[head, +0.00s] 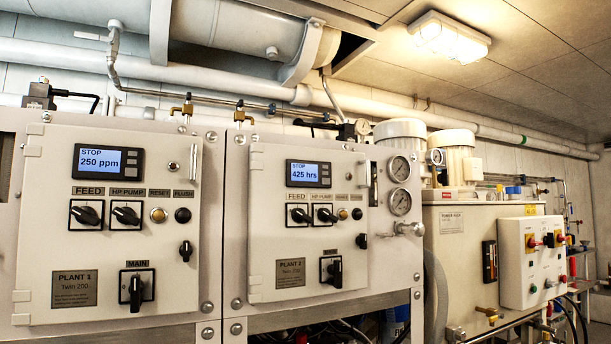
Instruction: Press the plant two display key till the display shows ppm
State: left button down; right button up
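The plant two panel (270,225) is the right one of two grey control cabinets in the head view. Its display (304,173) is lit blue and reads "STOP" and "425 hrs". Small display keys (325,173) sit in the dark frame just right of the screen; their markings are too small to read. Neither of my grippers is in view.
The plant 1 panel (110,250) stands at left; its display (100,161) reads "STOP 250 ppm".

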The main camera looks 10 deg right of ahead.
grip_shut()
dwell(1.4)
